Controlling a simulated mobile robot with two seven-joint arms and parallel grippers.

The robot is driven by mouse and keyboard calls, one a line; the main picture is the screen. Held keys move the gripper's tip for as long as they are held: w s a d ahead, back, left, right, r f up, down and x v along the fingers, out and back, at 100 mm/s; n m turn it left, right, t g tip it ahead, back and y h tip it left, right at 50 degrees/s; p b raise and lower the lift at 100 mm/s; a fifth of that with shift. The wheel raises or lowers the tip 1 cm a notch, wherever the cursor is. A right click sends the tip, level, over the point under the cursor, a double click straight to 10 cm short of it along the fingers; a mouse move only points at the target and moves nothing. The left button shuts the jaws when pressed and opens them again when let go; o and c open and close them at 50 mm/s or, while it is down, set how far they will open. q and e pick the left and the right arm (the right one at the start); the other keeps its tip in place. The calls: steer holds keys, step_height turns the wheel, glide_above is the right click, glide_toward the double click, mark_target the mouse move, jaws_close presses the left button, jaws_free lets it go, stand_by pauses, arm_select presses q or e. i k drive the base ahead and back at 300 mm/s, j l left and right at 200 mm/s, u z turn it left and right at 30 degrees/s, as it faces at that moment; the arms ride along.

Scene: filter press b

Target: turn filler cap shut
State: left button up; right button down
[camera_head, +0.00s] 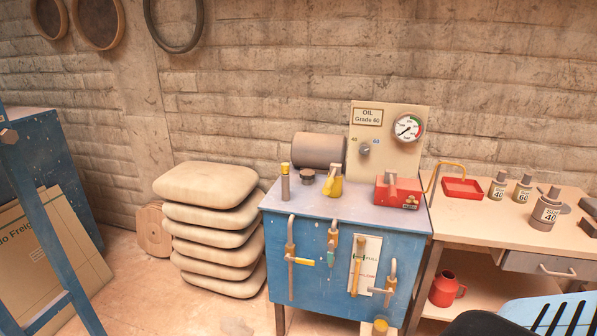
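The blue filter press cabinet (330,238) stands against the brick wall, with a grey top. A short dark round cap (307,177) sits on the top's left part, in front of a brown motor-like cylinder (319,149). It looks like the filler cap; whether it is tight or loose I cannot tell. To its left is an upright post with a yellow top (285,182). To its right is a yellow piece with a pale handle (333,183). Neither of my grippers shows in the head view.
A panel (357,146) marked OIL Grade 60 carries a gauge (408,128). A red box (398,191) sits on the cabinet's right. Pipes and valves (303,261) stick out in front. Stacked sacks (207,188) stand left; a bench (460,212) with bottles (546,209) stands right.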

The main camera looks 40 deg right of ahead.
mark_target(305, 174)
steer(key=i+l+z, duration=0.1)
steer(key=z, duration=0.3)
steer(key=i+l+z, duration=0.1)
steer(key=z, duration=0.35)
steer(key=i+z, duration=0.25)
steer(key=z, duration=0.15)
steer(key=i+j+z, duration=0.15)
steer(key=i, duration=0.35)
steer(key=i+j+z, duration=0.15)
steer(key=i, duration=0.35)
